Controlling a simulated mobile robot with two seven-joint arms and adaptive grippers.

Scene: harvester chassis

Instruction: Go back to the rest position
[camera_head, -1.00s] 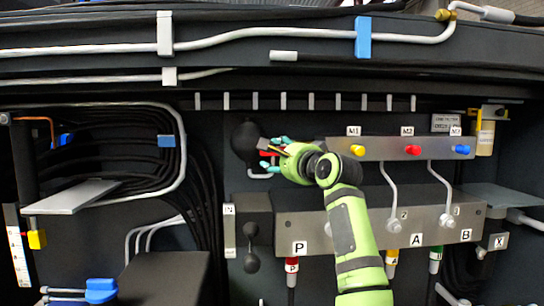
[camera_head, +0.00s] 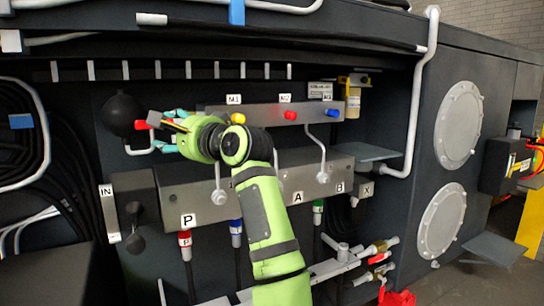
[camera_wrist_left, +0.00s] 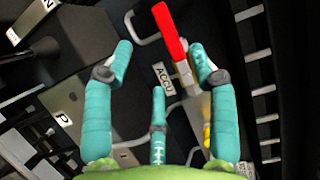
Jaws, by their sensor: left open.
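My left gripper (camera_head: 172,129) is open, with teal fingers, in front of the panel beside the black sphere. It also shows in the left wrist view (camera_wrist_left: 160,62), where its three fingers are spread and empty. A red lever handle (camera_head: 141,125) is just left of the fingertips in the head view. In the left wrist view the red handle (camera_wrist_left: 169,32) lies beyond and between the two outer fingertips, near an ACCU label (camera_wrist_left: 165,77). I see no finger closed on it. My right gripper is in neither view.
The black sphere (camera_head: 119,114) is left of the gripper. A valve block (camera_head: 170,186) with P, A and B labels is below; yellow, red and blue knobs (camera_head: 290,115) are to the right. Hoses and red-handled valves (camera_head: 378,258) are lower right. Round covers (camera_head: 459,124) are further right.

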